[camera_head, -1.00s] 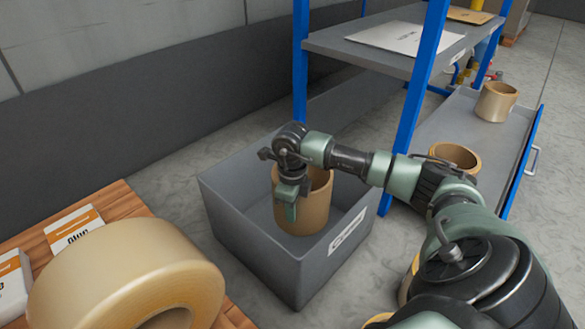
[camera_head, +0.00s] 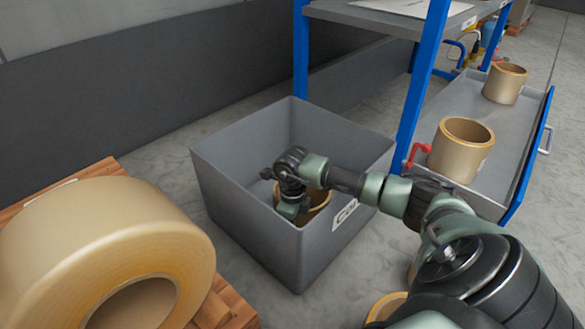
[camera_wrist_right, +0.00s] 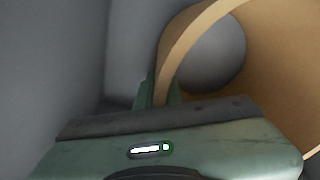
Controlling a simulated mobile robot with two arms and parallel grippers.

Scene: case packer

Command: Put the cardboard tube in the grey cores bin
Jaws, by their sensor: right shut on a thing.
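The cardboard tube (camera_head: 319,203) is tan and hollow. It is down inside the grey cores bin (camera_head: 235,206), which stands on the floor with a white label on its front wall. My right gripper (camera_head: 290,208) reaches into the bin and is shut on the tube's wall. In the right wrist view the tube (camera_wrist_right: 270,85) fills the right side, its rim between the fingers (camera_wrist_right: 160,90), with grey bin walls around. The tube's lower part is hidden by the bin's front wall, so I cannot tell if it touches the bottom. My left gripper is not in view.
A large tape roll (camera_head: 60,230) lies on a wooden pallet (camera_head: 235,309) at left. A blue-framed rack (camera_head: 415,95) stands behind the bin, with a grey shelf holding two tan tubes (camera_head: 461,150) at right. Another tube (camera_head: 385,306) shows at the bottom. Floor shows around the bin.

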